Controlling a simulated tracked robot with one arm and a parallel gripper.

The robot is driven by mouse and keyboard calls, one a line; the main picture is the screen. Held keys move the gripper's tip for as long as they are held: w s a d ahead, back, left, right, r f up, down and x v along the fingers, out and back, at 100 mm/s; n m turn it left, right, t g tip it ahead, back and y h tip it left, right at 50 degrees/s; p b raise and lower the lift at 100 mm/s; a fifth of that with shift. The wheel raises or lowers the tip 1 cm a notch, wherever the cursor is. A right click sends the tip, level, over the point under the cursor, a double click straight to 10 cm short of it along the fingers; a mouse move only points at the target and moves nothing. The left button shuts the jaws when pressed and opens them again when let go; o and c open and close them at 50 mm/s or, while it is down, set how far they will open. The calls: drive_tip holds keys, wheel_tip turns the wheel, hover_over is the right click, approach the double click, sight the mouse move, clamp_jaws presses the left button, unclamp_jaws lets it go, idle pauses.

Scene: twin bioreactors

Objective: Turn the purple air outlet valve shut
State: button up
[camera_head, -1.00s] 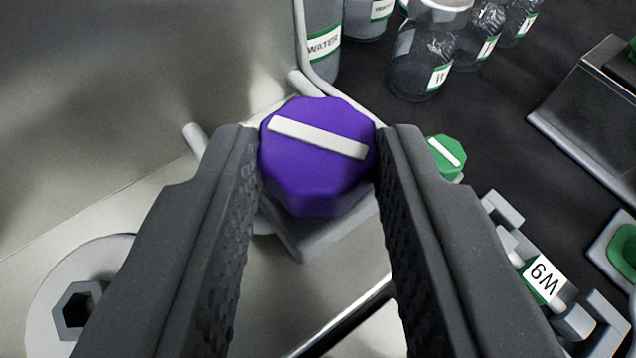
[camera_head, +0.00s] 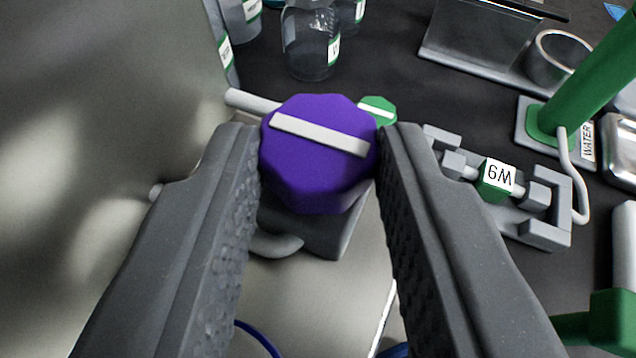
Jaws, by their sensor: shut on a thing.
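The purple air outlet valve (camera_head: 315,172) is a faceted knob with a white bar across its top, in the middle of the head view. My gripper (camera_head: 319,150) is shut on it, with one dark finger on its left side and one on its right side, both touching. The white bar slopes slightly down to the right. A grey valve body (camera_head: 325,232) shows below the knob, with a pipe (camera_head: 252,101) leading off to the upper left.
A green knob (camera_head: 377,108) with a white bar sits just behind the right finger. Glass bottles (camera_head: 311,42) stand at the top. A green column (camera_head: 585,85) rises at the right. A metal vessel wall (camera_head: 100,90) fills the left.

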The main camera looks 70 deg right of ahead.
drive_tip(key=shift+w, duration=0.1)
idle(0.6)
drive_tip(key=o, duration=1)
drive_tip(key=shift+c, duration=0.2)
drive_tip(key=b+v, duration=0.2)
drive_tip(key=v, duration=0.5)
drive_tip(key=shift+a, duration=0.3)
